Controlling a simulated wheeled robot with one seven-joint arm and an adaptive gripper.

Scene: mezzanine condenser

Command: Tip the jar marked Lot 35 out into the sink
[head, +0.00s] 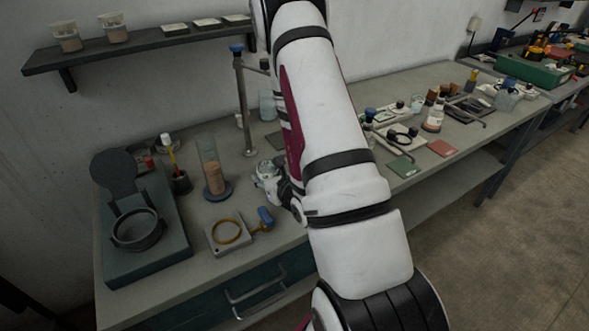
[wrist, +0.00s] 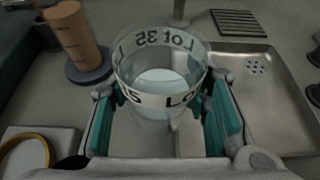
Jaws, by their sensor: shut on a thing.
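My gripper (wrist: 165,118) is shut on a clear jar (wrist: 160,75) whose pale band reads "Lot 35". The jar looks upright and open at the top, with something pale or clear inside. The steel sink (wrist: 255,95), with a round drain, lies just right of the jar in the wrist view. In the head view my gripper (head: 279,188) and the jar (head: 266,171) show small at the left edge of my arm, over the bench. My arm hides most of the sink there.
A tall cylinder of brown material (head: 213,170) stands left of the jar. A tap post (head: 243,105) rises behind. A pale block with a yellow ring (head: 228,236) lies near the front edge. A dark green stand (head: 140,230) is at far left.

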